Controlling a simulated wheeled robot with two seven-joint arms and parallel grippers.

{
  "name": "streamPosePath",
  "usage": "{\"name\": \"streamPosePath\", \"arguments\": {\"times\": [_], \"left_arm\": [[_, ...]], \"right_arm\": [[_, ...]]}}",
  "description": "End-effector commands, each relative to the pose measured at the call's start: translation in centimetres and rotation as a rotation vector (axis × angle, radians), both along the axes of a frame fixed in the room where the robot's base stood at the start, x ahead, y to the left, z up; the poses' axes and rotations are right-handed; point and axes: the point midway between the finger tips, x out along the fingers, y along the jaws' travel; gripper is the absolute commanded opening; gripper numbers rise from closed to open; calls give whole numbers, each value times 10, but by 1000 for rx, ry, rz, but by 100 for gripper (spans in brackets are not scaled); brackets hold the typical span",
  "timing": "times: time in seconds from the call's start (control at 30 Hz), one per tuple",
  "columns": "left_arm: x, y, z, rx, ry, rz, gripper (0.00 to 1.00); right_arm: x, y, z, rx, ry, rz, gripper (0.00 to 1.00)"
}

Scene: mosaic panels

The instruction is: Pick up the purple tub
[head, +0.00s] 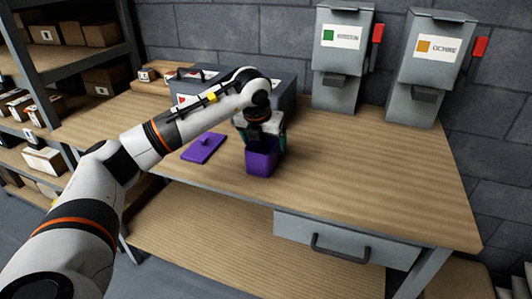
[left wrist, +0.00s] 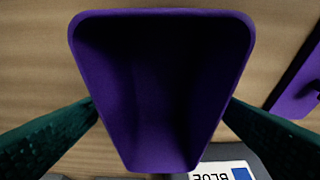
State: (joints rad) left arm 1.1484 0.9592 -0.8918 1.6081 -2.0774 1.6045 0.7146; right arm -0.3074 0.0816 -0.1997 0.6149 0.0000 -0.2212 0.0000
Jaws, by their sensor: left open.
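The purple tub (head: 262,164) stands on the wooden workbench, near its front edge. It is open at the top and looks empty inside in the left wrist view (left wrist: 165,80). My left gripper (head: 264,143) is right over the tub, pointing down, with its jaws open. In the left wrist view its green-padded fingers lie on either side of the tub, close to its walls; I cannot tell whether they touch. The gripper hides part of the tub's top in the head view. My right gripper is not in view.
A flat purple lid (head: 204,147) with a knob lies left of the tub. A grey toolbox (head: 287,92) stands behind. The bench's right side (head: 385,165) is clear. Shelves with boxes (head: 43,160) stand left.

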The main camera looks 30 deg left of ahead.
Motion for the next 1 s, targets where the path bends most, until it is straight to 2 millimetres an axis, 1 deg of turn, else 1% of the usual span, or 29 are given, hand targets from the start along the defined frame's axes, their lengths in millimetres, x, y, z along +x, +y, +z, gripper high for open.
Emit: {"name": "streamPosePath", "arguments": {"times": [0.13,0.3,0.57,0.67,0.8,0.87,1.0], "left_arm": [[8,3,-21,0,5,2,89],[15,4,-40,-1,3,0,89],[17,4,-43,0,1,0,89],[17,4,-42,0,1,0,74],[17,5,-42,0,1,0,51],[17,5,-42,0,1,0,42],[17,5,-42,0,0,0,41]], "right_arm": [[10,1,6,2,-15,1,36],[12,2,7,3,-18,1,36],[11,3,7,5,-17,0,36],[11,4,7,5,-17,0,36],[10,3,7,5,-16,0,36],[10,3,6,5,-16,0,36],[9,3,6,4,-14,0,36]]}}
